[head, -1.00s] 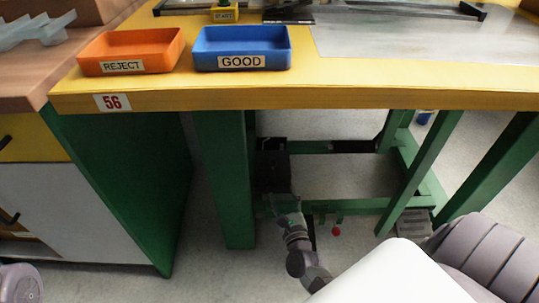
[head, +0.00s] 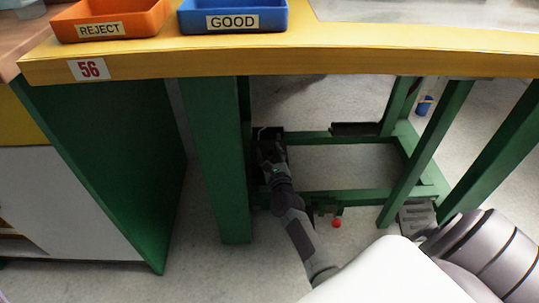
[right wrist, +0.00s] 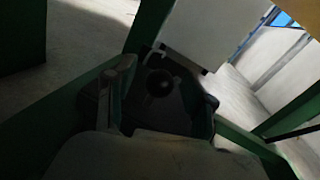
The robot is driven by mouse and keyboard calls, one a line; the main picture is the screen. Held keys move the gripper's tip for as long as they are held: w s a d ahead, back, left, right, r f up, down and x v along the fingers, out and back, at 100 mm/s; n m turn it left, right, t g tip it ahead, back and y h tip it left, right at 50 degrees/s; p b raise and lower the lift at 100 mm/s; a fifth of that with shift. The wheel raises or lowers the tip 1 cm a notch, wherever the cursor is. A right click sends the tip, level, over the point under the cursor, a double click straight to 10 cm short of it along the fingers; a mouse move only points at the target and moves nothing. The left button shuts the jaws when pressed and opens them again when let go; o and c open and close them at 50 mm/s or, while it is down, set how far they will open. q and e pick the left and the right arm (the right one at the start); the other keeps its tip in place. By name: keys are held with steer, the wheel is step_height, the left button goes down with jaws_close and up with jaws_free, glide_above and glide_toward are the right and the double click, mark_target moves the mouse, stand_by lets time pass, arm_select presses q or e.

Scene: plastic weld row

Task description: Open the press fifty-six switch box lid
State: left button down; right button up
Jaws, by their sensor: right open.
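A dark box (head: 266,133) sits low under the yellow bench, beside the green leg; I take it to be the press fifty-six switch box. My right gripper (head: 270,152) is in front of it and hides most of it, so I cannot tell how its lid stands. In the right wrist view my right gripper (right wrist: 160,100) is open, its two fingers on either side of a dark round knob-like shape (right wrist: 158,83). That view is dark, and I cannot tell whether a finger touches anything. My left gripper is not in view.
The "56" label (head: 89,69) is on the bench edge (head: 300,62). An orange REJECT tray (head: 142,22) and a blue GOOD tray (head: 268,19) stand above. Green legs (head: 213,160) and rails surround my right arm. A red ball (head: 336,223) is near the low rail.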

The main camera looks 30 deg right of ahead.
jaws_close()
stand_by(0.3)
